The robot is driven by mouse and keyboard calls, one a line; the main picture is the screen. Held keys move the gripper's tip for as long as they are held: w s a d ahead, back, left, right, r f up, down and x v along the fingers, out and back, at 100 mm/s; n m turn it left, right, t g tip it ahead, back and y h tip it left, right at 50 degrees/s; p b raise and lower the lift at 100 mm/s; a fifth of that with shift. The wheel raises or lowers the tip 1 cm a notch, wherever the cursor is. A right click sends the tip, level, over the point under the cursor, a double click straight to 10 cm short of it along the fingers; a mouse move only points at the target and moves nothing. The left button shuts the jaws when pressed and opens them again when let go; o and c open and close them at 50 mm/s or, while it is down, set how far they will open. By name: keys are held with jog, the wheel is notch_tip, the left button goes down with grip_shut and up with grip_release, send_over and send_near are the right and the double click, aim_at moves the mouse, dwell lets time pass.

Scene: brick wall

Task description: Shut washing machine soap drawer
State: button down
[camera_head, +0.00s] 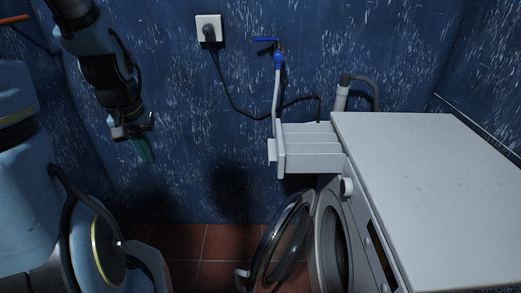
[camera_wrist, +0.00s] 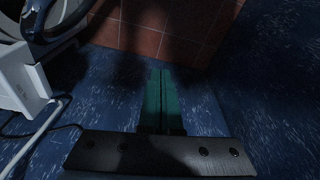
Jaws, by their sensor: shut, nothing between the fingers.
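The white washing machine (camera_head: 420,150) stands at the right in the head view. Its soap drawer (camera_head: 310,147) is pulled out to the left from the machine's upper front, near the back wall. The drawer's front panel (camera_head: 281,152) faces left. My gripper (camera_head: 148,158) hangs in the air well to the left of the drawer, with its green fingers pointing down. In the wrist view the two green fingers (camera_wrist: 162,75) lie side by side, shut and empty. The drawer (camera_wrist: 22,83) also shows at the left edge of the wrist view, apart from the fingers.
The round washer door (camera_head: 284,240) stands open below the drawer. A blue-handled tap (camera_head: 278,55) with a hose is on the wall behind the drawer. A socket (camera_head: 208,29) with a black cable is on the wall. Air between gripper and drawer is clear.

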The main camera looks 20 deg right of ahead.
aim_at(321, 149)
jog(key=w+d+f+m+h, duration=0.1)
jog(key=w+d+f+h, duration=0.1)
jog(key=d, duration=0.6)
jog(key=w+d+f+m+h, duration=0.1)
jog(key=w+d+f+h, duration=0.1)
jog(key=d, duration=0.5)
jog(key=w+d+f+m+h, duration=0.1)
jog(key=w+d+h, duration=0.15)
jog(key=d, duration=0.55)
jog(key=d+f+p, duration=0.3)
jog(key=d+f, duration=0.5)
jog(key=d, duration=0.1)
jog(key=shift+s+f+p, duration=0.15)
jog(key=shift+s+p, duration=0.05)
jog(key=shift+p, duration=0.2)
jog(key=shift+d, duration=0.1)
jog(key=s+d+b, duration=0.1)
jog(key=s+d, duration=0.1)
jog(key=d, duration=0.3)
jog(key=s+d+b, duration=0.2)
jog(key=s+d, duration=0.1)
jog(key=d, duration=0.3)
jog(key=s+d+b, duration=0.1)
jog(key=s+d, duration=0.1)
jog(key=d, duration=0.3)
jog(key=shift+s+d+b, duration=0.2)
jog(key=shift+s+b, duration=0.1)
jog(key=shift+s, duration=0.05)
jog(key=shift+s+d, duration=0.4)
jog(key=shift+d, duration=0.4)
